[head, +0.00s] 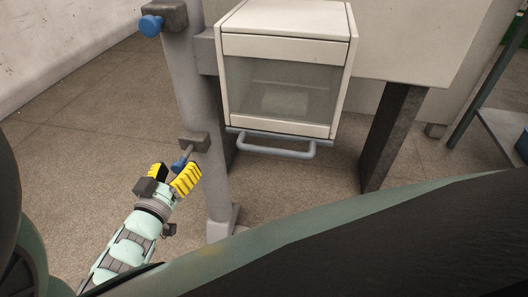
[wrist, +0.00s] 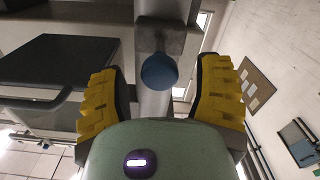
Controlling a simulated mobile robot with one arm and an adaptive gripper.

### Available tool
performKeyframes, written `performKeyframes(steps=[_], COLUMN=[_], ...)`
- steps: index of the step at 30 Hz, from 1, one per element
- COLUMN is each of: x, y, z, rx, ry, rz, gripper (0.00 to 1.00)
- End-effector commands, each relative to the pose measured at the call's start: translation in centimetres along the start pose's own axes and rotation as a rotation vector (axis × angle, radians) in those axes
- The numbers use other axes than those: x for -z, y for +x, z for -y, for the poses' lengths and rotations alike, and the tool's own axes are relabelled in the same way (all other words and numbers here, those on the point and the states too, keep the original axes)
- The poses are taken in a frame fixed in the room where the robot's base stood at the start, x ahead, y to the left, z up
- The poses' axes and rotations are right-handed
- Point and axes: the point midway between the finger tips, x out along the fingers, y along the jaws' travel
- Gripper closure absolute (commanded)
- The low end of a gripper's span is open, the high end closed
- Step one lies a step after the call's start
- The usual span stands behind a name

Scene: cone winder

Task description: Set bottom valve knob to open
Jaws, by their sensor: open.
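The bottom valve knob (head: 180,163) is a blue knob on a grey block (head: 194,142) on the lower part of the grey post. My gripper (head: 174,171) is open right at it, with one yellow finger on either side. In the wrist view the round blue end of the knob (wrist: 160,71) shows between the two open fingers, with gaps on both sides. The near finger and the gripper body partly hide the knob in the head view. I cannot tell whether the knob stands at open.
Another blue knob (head: 151,25) sits higher on the same post (head: 191,90). A white cabinet (head: 285,65) with a glass front and a grey bar handle (head: 275,151) stands right of the post. Dark table legs (head: 393,135) are further right. The floor left of the post is clear.

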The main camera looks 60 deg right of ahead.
Motion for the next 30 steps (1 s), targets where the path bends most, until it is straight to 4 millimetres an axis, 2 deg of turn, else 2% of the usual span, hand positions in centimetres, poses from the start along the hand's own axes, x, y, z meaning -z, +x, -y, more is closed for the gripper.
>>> performKeyframes(steps=[9,15,30], x=[0.0,0.0,0.0], y=[-4.8,-6.8,-7.0], z=[0.0,0.0,0.0], rx=[0.004,0.004,0.001], ry=[-0.002,-0.001,-0.001], rz=[0.001,0.000,-0.002], gripper=[0.35,0.35,0.35])
